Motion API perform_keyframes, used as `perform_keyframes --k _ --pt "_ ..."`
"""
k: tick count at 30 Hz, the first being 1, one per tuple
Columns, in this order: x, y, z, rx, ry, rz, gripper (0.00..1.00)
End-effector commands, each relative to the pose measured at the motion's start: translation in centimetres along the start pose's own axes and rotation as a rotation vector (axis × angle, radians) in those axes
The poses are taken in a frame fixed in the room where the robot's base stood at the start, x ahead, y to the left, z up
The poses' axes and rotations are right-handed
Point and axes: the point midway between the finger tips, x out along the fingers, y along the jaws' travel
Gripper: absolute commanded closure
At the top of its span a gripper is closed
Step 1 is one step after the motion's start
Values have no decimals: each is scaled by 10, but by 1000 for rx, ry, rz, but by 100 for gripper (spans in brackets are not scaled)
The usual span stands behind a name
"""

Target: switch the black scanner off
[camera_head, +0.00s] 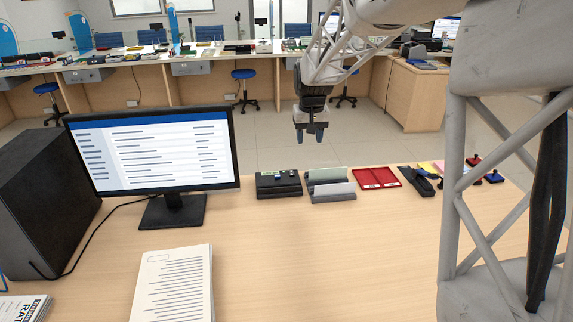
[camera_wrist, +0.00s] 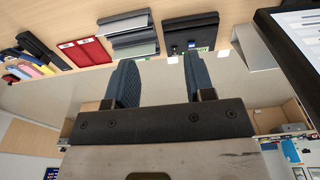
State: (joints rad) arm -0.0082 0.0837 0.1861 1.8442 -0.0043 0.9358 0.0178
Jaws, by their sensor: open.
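A flat black box with small pale, blue and green marks on its top, which looks like the black scanner (camera_head: 278,184), sits on the desk right of the monitor. It also shows in the wrist view (camera_wrist: 188,31) at top centre, with small light marks near its lower edge. I cannot tell which mark is its switch. My gripper (camera_head: 309,136) hangs in the air beyond the desk's far edge, above and to the right of the scanner in the head view. In the wrist view, its two dark fingers (camera_wrist: 160,72) are apart, with nothing between them.
A grey card holder (camera_head: 330,186) stands right of the scanner, then a red tray (camera_head: 377,178) and a black stapler-like object (camera_head: 416,181). The monitor (camera_head: 152,150) stands at left. A paper stack (camera_head: 172,285) lies in front. The desk's middle is clear.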

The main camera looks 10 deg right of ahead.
Motion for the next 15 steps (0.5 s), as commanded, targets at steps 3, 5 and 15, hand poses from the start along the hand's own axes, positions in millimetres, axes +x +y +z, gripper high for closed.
perform_keyframes --k 3,5,15 --pt "20 -2 -29 -1 -12 0 51" --pt "30 -2 -42 -1 -16 0 51" --pt "92 -6 -113 -4 -43 -1 51"
